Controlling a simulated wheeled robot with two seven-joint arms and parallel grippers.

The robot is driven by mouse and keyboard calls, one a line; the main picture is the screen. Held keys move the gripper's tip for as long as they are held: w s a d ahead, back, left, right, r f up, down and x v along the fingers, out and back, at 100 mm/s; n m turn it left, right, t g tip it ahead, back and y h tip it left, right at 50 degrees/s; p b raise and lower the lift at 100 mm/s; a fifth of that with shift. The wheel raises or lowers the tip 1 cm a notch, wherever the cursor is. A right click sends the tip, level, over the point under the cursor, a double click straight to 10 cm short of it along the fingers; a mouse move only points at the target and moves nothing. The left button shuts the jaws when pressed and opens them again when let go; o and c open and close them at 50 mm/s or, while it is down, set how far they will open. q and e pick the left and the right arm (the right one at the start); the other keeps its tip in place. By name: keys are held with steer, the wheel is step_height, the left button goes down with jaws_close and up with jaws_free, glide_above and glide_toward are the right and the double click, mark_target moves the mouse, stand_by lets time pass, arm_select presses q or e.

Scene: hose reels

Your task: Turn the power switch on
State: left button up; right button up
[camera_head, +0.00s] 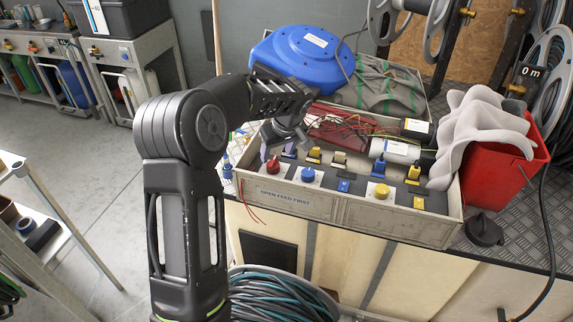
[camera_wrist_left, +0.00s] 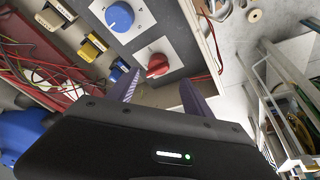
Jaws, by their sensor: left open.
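A control panel in a grey box (camera_head: 451,229) carries red (camera_head: 273,166), blue (camera_head: 308,175) and yellow (camera_head: 381,191) round knobs, with several yellow, cream and blue switches behind. No label readable here marks which one is the power switch. My left gripper (camera_head: 284,146) is above the panel's left end, close behind the red knob. In the left wrist view the red knob (camera_wrist_left: 157,65) shows just beyond the gap between the two open fingers (camera_wrist_left: 162,90), apparently apart from them. The blue knob (camera_wrist_left: 119,17) is further off, up and left. Nothing is between the fingers.
Red and thin wires (camera_head: 345,128) lie behind the switches. A blue reel (camera_head: 303,58) stands at the back. A coiled hose (camera_head: 275,300) is below the bench front.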

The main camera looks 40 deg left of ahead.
mark_target(274, 162)
arm_select(q)
steer(key=shift+w+p+x, duration=0.15)
steer(key=shift+p+x, duration=0.15)
steer(key=shift+x, duration=1.75)
steer(key=shift+w+p+x, duration=0.15)
steer(key=shift+p+x, duration=0.1)
steer(key=shift+x, duration=1.75)
steer(key=shift+a+r, duration=0.1)
steer(key=shift+a, duration=0.1)
arm_select(e)
steer(key=shift+w+r, duration=0.2)
steer(key=shift+w, duration=0.1)
arm_select(q)
jaws_close()
